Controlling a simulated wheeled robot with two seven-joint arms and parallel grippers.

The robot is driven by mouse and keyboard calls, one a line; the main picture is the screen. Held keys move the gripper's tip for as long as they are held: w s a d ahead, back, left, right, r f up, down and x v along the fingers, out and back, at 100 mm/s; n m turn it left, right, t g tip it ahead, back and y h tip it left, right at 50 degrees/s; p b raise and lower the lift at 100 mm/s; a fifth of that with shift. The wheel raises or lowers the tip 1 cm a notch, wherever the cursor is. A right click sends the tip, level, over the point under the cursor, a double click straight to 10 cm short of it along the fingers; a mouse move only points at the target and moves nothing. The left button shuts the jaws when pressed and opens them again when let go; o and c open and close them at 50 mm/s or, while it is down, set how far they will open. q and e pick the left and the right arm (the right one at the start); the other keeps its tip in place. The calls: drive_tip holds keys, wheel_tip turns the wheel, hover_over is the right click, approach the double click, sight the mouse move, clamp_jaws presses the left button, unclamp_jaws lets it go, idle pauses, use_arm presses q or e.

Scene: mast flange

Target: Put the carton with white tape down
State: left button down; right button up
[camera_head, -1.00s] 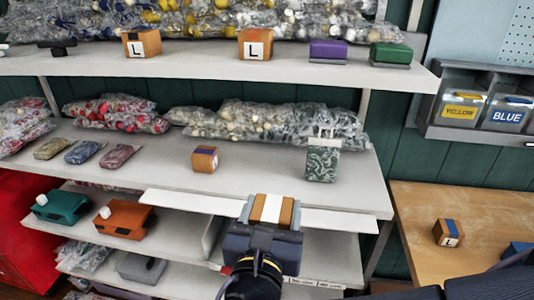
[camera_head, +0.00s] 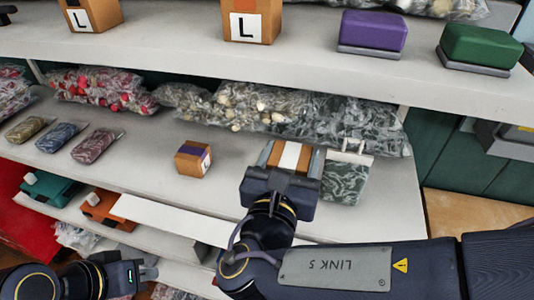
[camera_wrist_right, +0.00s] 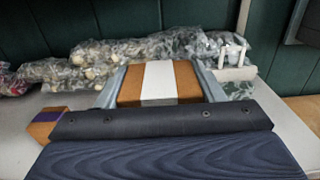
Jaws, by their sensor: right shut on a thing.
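The carton with white tape (camera_head: 290,155), brown with a white band, is between the fingers of my right gripper (camera_head: 289,160). It is over the middle shelf (camera_head: 225,195), left of a green patterned bag (camera_head: 346,180). In the right wrist view the carton (camera_wrist_right: 158,82) sits level between two grey fingers. My gripper body hides its near lower part, so I cannot tell whether it touches the shelf. My left gripper (camera_head: 146,272) is at the lower left, away from the carton, and its finger opening is unclear.
A carton with purple tape (camera_head: 193,158) stands to the left on the same shelf. Clear bags of parts (camera_head: 255,110) line the back. Small pouches (camera_head: 97,144) lie further left. The upper shelf (camera_head: 290,65) overhangs behind. Bare shelf lies between the two cartons.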

drive_tip(key=w+a+f, duration=0.2)
drive_tip(key=w, duration=0.1)
drive_tip(key=w+a+f, duration=0.2)
drive_tip(key=w+f, duration=0.1)
drive_tip(key=w, duration=0.1)
drive_tip(key=w+a+f, duration=0.2)
drive_tip(key=w+f, duration=0.1)
drive_tip(key=shift+w+f+p, duration=0.15)
drive_tip(key=shift+f+p, duration=0.1)
drive_tip(key=shift+p, duration=0.05)
drive_tip(key=shift+w+a+f, duration=0.15)
drive_tip(key=shift+w+f, duration=0.05)
drive_tip(key=shift+f, duration=0.05)
wheel_tip(320, 180, down, 3)
drive_tip(key=shift+w+a+f, duration=0.1)
drive_tip(key=shift+f, duration=0.1)
drive_tip(key=shift+f, duration=0.2)
drive_tip(key=o, duration=1.2)
